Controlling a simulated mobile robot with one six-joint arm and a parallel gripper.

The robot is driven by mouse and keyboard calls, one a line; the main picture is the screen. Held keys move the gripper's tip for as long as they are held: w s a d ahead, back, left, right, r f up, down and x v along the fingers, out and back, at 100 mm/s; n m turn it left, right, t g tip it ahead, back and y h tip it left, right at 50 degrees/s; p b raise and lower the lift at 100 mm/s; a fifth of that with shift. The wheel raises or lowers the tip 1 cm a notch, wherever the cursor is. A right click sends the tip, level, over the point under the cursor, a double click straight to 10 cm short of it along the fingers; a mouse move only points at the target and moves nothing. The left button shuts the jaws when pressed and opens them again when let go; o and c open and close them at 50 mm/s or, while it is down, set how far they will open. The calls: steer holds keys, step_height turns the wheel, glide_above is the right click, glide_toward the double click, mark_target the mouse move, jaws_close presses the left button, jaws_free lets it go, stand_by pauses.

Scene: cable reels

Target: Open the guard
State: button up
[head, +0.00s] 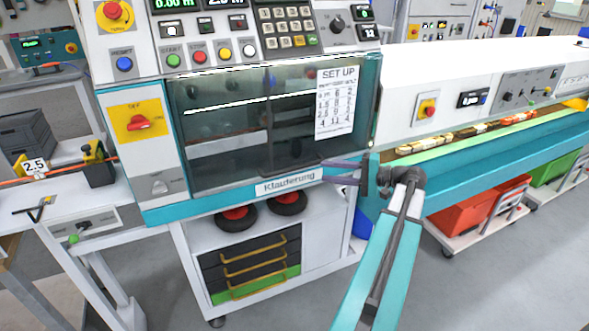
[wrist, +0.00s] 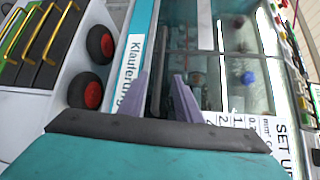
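The guard (head: 215,125) is a dark see-through window on the front of the teal and white machine. It is down, covering the opening, with its lower edge just above the "Klauterung" label (head: 289,183). A dark handle bar (head: 293,166) runs along its lower part. My gripper (head: 332,172) reaches in from the right at the handle's right end. In the wrist view, my gripper (wrist: 162,98) has its two purple-grey fingers spread apart. The dark handle (wrist: 157,75) shows in the gap between them, and I cannot tell whether either finger touches it.
A "SET UP" sheet (head: 336,103) is on the window's right part. A control panel with an emergency stop (head: 115,13) is above. A yellow switch plate with a red knob (head: 138,121) is left of the guard. Reels (head: 236,219) and drawers (head: 250,266) are below.

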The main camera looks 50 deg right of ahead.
mark_target(298, 169)
steer(key=p+x, duration=0.2)
steer(key=x, duration=1)
steer(key=shift+w+a, duration=0.1)
steer(key=shift+w, duration=0.1)
jaws_close()
